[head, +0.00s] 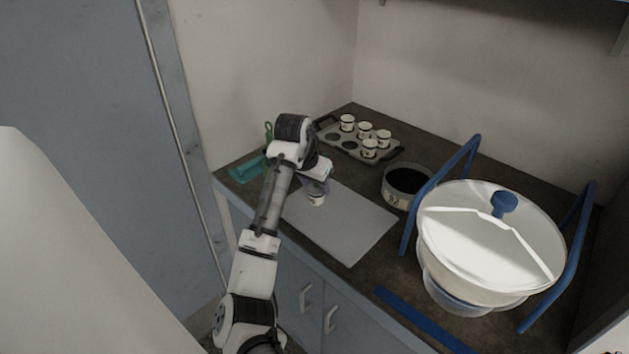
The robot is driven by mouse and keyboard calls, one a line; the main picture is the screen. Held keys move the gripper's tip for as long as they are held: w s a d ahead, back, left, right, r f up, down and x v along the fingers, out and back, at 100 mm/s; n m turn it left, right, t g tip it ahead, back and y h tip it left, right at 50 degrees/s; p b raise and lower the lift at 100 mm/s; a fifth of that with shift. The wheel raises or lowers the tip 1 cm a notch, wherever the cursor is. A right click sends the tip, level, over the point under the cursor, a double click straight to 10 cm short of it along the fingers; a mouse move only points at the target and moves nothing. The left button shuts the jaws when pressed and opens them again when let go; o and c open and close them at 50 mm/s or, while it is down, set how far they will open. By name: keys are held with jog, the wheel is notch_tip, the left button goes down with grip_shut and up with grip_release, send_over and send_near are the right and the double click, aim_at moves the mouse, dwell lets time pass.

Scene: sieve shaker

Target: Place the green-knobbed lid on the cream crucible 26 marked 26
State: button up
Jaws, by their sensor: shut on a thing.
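A cream crucible (317,200) with a dark mark stands upright on the grey mat; the mark is too small to read. My gripper (317,187) points down right over this crucible, its fingers at the crucible's top. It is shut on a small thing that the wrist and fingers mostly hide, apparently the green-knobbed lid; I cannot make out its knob. Whether the lid touches the rim cannot be told from here.
The grey mat (355,232) is mostly bare. A rack (327,126) with several cream crucibles stands behind. Right are a dark-filled sieve (391,196) and a large white-lidded bowl (470,232) between blue bars (409,222). A teal tray (243,172) lies left.

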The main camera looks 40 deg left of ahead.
jog(key=o, duration=1)
jog(key=shift+c, duration=0.2)
